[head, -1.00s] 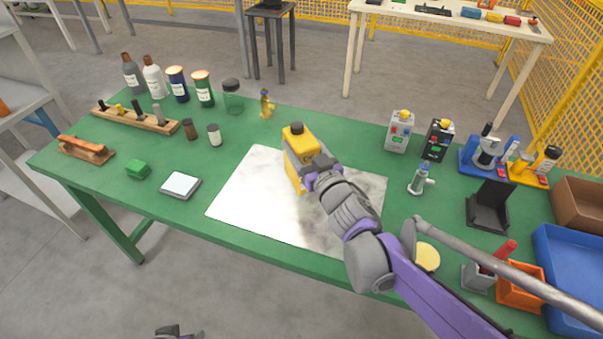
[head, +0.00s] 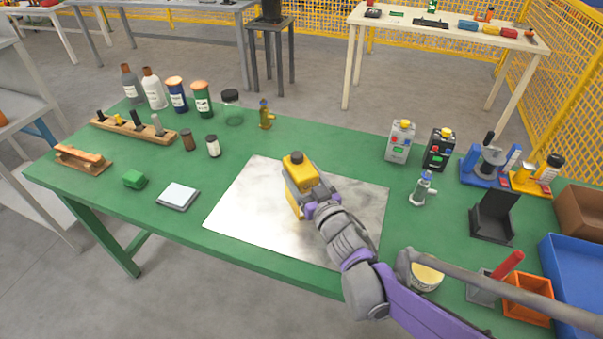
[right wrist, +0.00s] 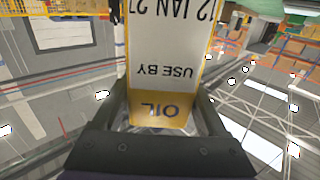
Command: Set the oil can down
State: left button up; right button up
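My left gripper is not in view.
The sheet is otherwise bare. Bottles (head: 153,88) and jars stand at the back left. A grey can (head: 400,142) and a blue bin (head: 575,270) are on the right.

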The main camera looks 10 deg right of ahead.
jog(key=o, duration=0.3)
jog(key=shift+r, duration=0.25)
jog(key=s+d+p, duration=0.1)
jog(key=s+d, duration=0.1)
jog(key=s, duration=1)
jog(key=shift+w+d, duration=0.1)
